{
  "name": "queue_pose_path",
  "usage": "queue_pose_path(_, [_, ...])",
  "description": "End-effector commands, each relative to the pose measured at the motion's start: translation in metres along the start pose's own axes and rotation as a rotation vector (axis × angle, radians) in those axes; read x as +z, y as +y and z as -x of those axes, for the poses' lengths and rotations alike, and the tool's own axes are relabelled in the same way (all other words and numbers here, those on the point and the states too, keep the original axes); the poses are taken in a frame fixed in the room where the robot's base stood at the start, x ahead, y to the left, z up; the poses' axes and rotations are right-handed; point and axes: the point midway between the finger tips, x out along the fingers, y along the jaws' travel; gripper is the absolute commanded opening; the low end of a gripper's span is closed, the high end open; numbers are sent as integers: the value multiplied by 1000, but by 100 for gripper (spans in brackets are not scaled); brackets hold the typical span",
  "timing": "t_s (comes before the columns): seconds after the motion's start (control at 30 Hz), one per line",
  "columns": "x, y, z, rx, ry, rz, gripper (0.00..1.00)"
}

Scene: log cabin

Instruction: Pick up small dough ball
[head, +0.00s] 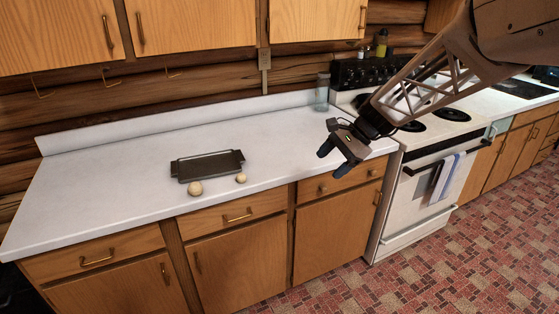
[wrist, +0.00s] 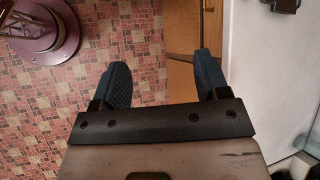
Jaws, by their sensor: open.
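Two pale dough balls lie on the white counter in front of a dark tray (head: 207,165). The larger ball (head: 195,188) is at the left. The small dough ball (head: 241,178) is at the right, close to the tray's front right corner. My gripper (head: 333,155) is in the air over the counter's front edge, well to the right of the balls. Its two dark fingers are apart with nothing between them. The wrist view shows the open fingers (wrist: 163,72) above the floor and a cabinet front, with no dough ball in sight.
The white counter (head: 110,170) is mostly bare around the tray. A glass jar (head: 322,92) stands at the back by the stove (head: 430,160). Wooden upper cabinets (head: 180,25) hang over the counter, with hooks on the log wall below.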

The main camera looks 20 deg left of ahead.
Motion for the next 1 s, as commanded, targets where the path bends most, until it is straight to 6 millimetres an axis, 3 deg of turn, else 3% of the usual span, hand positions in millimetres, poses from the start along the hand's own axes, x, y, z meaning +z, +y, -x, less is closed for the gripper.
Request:
queue_pose_path(0.5, [-40, -111, -93, -43, -225, -209, 68])
queue_pose_path(1.0, [-71, -199, -202, -53, -440, -410, 68])
